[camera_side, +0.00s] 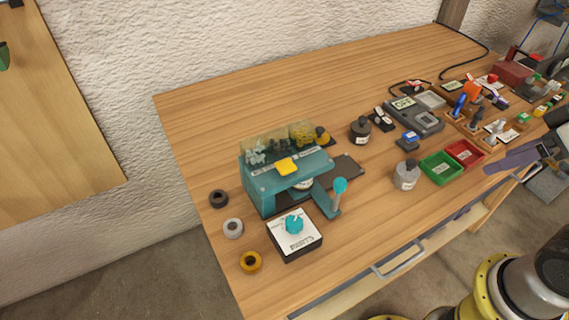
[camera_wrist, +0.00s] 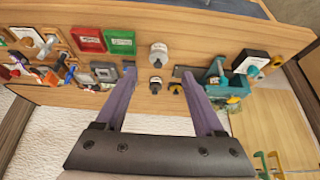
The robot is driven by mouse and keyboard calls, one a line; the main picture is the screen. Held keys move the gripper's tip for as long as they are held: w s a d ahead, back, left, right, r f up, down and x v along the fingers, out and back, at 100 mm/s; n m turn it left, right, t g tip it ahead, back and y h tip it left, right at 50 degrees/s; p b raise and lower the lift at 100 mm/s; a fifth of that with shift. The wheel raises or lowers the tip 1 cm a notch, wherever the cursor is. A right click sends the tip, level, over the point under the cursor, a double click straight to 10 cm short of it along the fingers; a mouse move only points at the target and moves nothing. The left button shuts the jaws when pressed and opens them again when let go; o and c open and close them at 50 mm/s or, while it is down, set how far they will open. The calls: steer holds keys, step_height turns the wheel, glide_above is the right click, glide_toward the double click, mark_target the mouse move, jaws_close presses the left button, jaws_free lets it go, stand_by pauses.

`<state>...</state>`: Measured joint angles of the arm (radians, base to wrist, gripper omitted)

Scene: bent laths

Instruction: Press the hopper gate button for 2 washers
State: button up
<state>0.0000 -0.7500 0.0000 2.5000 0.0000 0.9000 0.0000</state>
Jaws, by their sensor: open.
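The teal hopper machine (camera_side: 262,190) stands on the left part of the bench, with clear bins on top holding small grey and yellow parts. A yellow block (camera_side: 287,167), possibly the gate button, sits on its front; its label is too small to read. A teal-knobbed lever (camera_side: 339,188) stands at its right side. The machine also shows at the right in the wrist view (camera_wrist: 214,84). Washers cannot be told apart in the bins. My gripper (camera_wrist: 158,74) is open and empty, with two purple fingers; part of it shows at the right edge of the side view, well away from the machine.
A white-topped box with a teal knob (camera_side: 294,224) stands before the machine. Grey (camera_side: 406,176) and black bottles, green (camera_side: 440,168) and red trays, and a scale (camera_side: 414,115) stand right. The back left bench is clear.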

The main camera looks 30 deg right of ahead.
jaws_close()
stand_by(0.3)
stand_by(1.5)
